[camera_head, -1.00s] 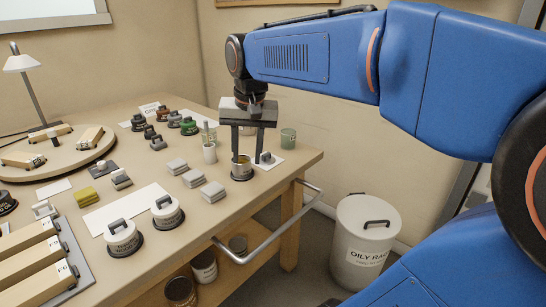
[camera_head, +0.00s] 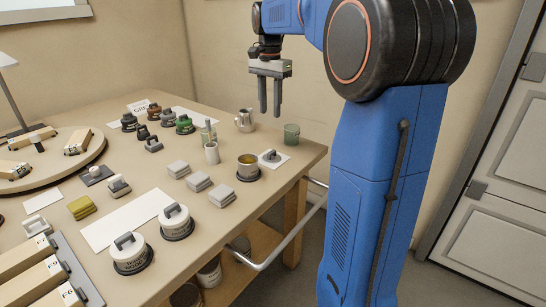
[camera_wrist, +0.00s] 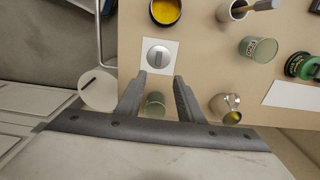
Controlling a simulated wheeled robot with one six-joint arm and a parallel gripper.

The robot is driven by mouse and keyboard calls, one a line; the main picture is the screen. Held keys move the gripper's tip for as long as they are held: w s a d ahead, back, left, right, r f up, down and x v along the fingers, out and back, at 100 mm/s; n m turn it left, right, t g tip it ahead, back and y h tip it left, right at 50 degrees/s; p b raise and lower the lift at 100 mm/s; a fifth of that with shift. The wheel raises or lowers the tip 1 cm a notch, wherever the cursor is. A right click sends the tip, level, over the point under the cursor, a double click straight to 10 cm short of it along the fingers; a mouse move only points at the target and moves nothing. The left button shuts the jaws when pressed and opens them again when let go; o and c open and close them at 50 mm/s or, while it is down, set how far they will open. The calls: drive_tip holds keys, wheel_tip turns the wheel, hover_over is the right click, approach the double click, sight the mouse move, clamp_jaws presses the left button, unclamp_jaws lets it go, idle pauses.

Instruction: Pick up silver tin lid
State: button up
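The silver tin lid (camera_head: 270,155) lies on a white square card (camera_head: 282,162) near the right end of the bench. An open tin with yellow contents (camera_head: 248,168) stands on a dark ring just left of the lid. My gripper (camera_head: 270,112) is open and empty, raised above the bench with its fingers pointing down. In the wrist view its fingertips (camera_wrist: 160,77) point towards the card, with the lid just beyond them.
A green glass (camera_head: 291,134) and a metal jug (camera_head: 245,121) stand behind the lid. A white cup with a brush (camera_head: 211,153) and grey blocks (camera_head: 197,181) are to the left. Two lidded white tins (camera_head: 176,222) stand at the front. The bench ends right of the card.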

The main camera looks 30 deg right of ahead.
hover_over(271, 152)
wheel_tip(271, 152, down, 10)
drive_tip(key=shift+w+f, duration=0.1)
drive_tip(key=shift+w, duration=0.05)
drive_tip(key=shift+s+a+f, duration=0.1)
drive_tip(key=shift+f, duration=1.25)
drive_tip(key=shift+s+f, duration=0.1)
drive_tip(key=shift+f, duration=1.2)
clamp_jaws()
